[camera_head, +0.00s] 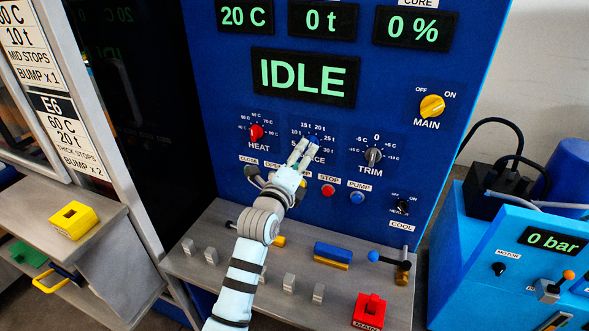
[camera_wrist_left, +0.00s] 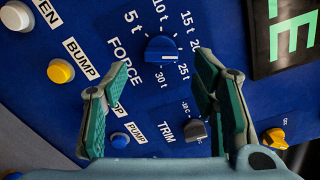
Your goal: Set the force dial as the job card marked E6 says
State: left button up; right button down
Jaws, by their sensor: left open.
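The job card marked E6 (camera_head: 66,135) at the left reads 60 C, 20 t, thick stops, bump x 2. The force dial is a blue knob (camera_wrist_left: 163,50) on the blue panel, with marks from 5 t to 30 t around it. I cannot tell which mark its pointer is at. In the head view my fingers hide much of the dial. My left gripper (camera_head: 302,150) is open in front of it. In the left wrist view its two green-padded fingers (camera_wrist_left: 163,78) are spread, and the dial shows between and beyond their tips, not gripped.
The red heat dial (camera_head: 256,132) is left of the force dial, the grey trim dial (camera_head: 373,156) right. The red stop button (camera_head: 328,190) and blue pump button (camera_head: 357,197) are just below. The screen (camera_head: 303,77) reads IDLE. A grey ledge (camera_head: 215,265) juts out below.

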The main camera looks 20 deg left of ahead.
pick_arm(q)
jog(key=s, duration=0.7)
jog(key=shift+a, duration=0.2)
